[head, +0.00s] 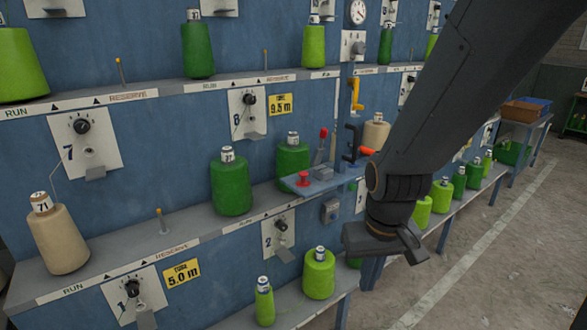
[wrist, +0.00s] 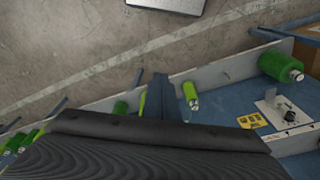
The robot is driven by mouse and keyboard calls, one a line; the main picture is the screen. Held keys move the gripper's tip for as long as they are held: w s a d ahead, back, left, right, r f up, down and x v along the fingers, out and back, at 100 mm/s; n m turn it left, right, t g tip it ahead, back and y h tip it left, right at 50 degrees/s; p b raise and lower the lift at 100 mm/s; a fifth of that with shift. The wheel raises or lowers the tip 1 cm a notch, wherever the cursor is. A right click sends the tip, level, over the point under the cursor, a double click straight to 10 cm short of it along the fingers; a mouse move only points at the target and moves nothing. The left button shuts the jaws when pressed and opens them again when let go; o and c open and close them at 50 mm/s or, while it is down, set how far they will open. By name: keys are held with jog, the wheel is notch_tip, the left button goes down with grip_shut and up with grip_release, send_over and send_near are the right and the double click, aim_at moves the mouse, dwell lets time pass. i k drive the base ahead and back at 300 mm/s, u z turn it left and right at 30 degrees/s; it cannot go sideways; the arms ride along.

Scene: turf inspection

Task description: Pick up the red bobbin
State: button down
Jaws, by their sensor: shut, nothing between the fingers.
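I see no red bobbin in either view; the bobbins in sight are green or beige. Dark green bobbins (head: 231,185) and light green bobbins (head: 319,274) stand on the blue rack's shelves. A beige bobbin (head: 58,235) stands at the left, and another beige bobbin (head: 376,133) is partly behind my arm. My gripper (head: 405,246) is shut and empty, in front of the rack at the right. In the wrist view, a light green bobbin (wrist: 191,95) and a dark green bobbin (wrist: 278,66) show near the shelf.
A small blue ledge (head: 318,181) with a red knob (head: 303,180) and levers juts out from the rack. A blue table (head: 525,122) with bins stands at the far right. The concrete floor (head: 500,270) at the right is clear. A grey box-like object (wrist: 168,5) shows in the wrist view.

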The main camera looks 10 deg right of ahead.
aim_at(303, 174)
jog(key=z, duration=1.9)
jog(key=k, duration=0.65)
jog(key=u, duration=1.8)
jog(key=i, duration=0.5)
jog(key=z, duration=0.1)
